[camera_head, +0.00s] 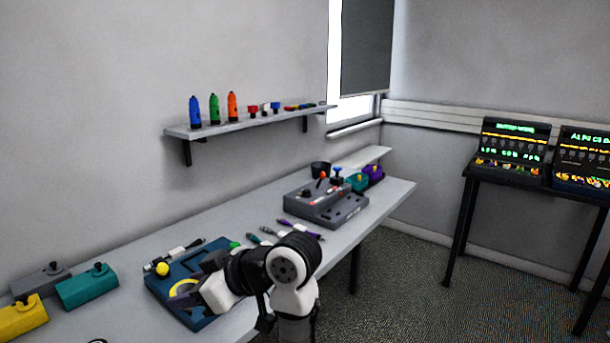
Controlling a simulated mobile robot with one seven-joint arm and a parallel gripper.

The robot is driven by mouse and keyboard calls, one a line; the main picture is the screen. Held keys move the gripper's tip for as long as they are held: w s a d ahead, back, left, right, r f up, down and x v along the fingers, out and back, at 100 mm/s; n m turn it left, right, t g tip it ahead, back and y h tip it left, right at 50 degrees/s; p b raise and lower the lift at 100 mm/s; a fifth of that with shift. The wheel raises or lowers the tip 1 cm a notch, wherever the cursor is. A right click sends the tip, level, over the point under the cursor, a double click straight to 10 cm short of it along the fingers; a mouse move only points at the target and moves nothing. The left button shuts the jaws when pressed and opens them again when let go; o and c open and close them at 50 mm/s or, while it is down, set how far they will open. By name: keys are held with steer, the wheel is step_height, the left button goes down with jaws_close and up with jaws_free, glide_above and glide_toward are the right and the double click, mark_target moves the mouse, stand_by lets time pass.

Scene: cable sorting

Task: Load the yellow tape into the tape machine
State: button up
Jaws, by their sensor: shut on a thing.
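A yellow ring (184,287), which looks like the yellow tape, shows beside my gripper (198,298) over a blue tray-like base (165,290) on the table. My gripper is shut on this yellow ring, seen partly from behind; its fingertips are mostly hidden by my wrist. I cannot tell whether the ring touches the blue base. A yellow ball-like knob (162,269) stands at the base's back left. Which object is the tape machine is not clear; the blue base is one candidate and the grey device (318,199) farther along the table is another.
Yellow (22,317), teal (87,288) and grey (40,278) blocks with knobs stand at the table's left end. Pen-like tools (268,231) lie between the blue base and grey device. A wall shelf (235,128) holds bottles. Screens stand on a far table (505,180).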

steer(key=w+d+f+m+t+h, duration=0.1)
steer(key=d+f+m+t+h, duration=0.2)
steer(key=f, duration=1.2)
steer(key=w+d+f+m+t+h, duration=0.2)
steer(key=d+f+m+h, duration=0.3)
steer(key=d+f, duration=0.5)
steer(key=w+d+f+m+t+h, duration=0.2)
steer(key=d+f+m, duration=0.4)
steer(key=f, duration=1.6)
steer(key=shift+w+d+f+m+t+h, duration=0.25)
steer(key=shift+m+t+h, duration=0.25)
steer(key=shift+t+h, duration=0.45)
steer(key=shift+r, duration=0.1)
steer(key=shift+w, duration=0.1)
